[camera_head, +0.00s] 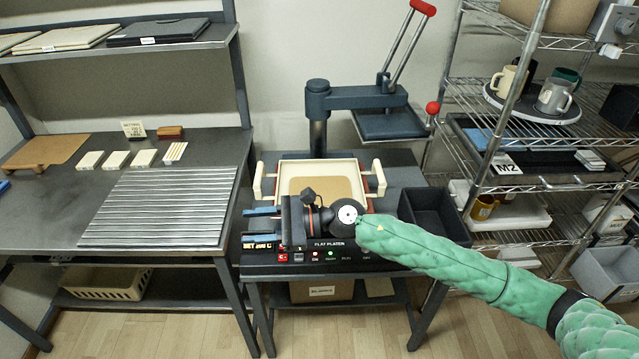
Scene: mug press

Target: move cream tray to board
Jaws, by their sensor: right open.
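The cream tray (331,162), a shallow frame with a handle on each side and a tan inside, sits on the flat platen press. Its front edge is partly hidden behind my right gripper. A brown board (36,157) lies at the far left of the left table. My right gripper (261,225) is over the front of the press. Its blue-tipped fingers point left, spread apart with nothing between them. It is in front of the tray and does not hold it. My left gripper is not in view.
The press head (390,122) is swung aside, behind and right of the tray. A dark bin (434,216) stands right of the tray. A grey ribbed mat (160,207) and several white blocks (116,159) lie on the left table. A wire rack with mugs (553,96) stands right.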

